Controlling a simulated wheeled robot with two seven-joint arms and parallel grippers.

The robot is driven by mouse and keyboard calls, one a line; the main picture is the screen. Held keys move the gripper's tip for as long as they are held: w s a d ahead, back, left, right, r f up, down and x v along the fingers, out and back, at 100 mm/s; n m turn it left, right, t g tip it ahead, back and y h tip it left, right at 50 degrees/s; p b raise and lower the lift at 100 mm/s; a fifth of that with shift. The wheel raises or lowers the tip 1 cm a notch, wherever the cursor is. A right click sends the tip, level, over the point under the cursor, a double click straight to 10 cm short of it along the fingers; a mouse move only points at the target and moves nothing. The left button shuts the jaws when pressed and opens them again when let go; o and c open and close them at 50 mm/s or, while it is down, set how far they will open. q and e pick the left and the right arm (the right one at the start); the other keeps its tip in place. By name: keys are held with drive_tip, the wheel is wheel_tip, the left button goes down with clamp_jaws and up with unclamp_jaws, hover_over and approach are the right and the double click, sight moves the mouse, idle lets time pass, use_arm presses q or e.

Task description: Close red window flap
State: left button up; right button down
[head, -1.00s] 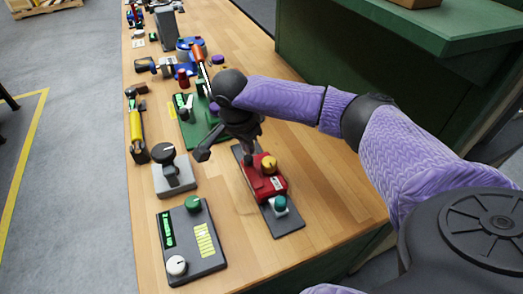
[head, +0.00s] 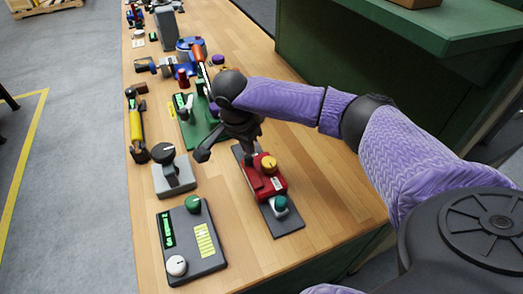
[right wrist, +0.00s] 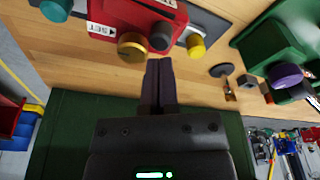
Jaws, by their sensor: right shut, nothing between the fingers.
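The red device (head: 268,184) sits on a dark base plate on the wooden bench, with a yellow knob on top and a teal knob at its near end. I cannot make out its window flap clearly. My right gripper (head: 250,142) is at the far end of the red device, partly hidden by my own wrist. In the right wrist view, its fingers (right wrist: 158,82) are together and empty, just short of the red device (right wrist: 125,18), whose label reads SET. A dark round knob and yellow knobs face the fingertips there. My left gripper is not in view.
A grey box with a black knob (head: 174,176) and a dark panel with green and white knobs (head: 192,243) stand left of the red device. A green device (head: 197,128) stands beyond it. Bare bench (head: 335,195) lies to the right.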

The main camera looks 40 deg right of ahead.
sight(249, 158)
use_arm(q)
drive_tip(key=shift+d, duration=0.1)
use_arm(e)
drive_tip(key=shift+f, duration=0.15)
drive_tip(key=shift+f, duration=1.45)
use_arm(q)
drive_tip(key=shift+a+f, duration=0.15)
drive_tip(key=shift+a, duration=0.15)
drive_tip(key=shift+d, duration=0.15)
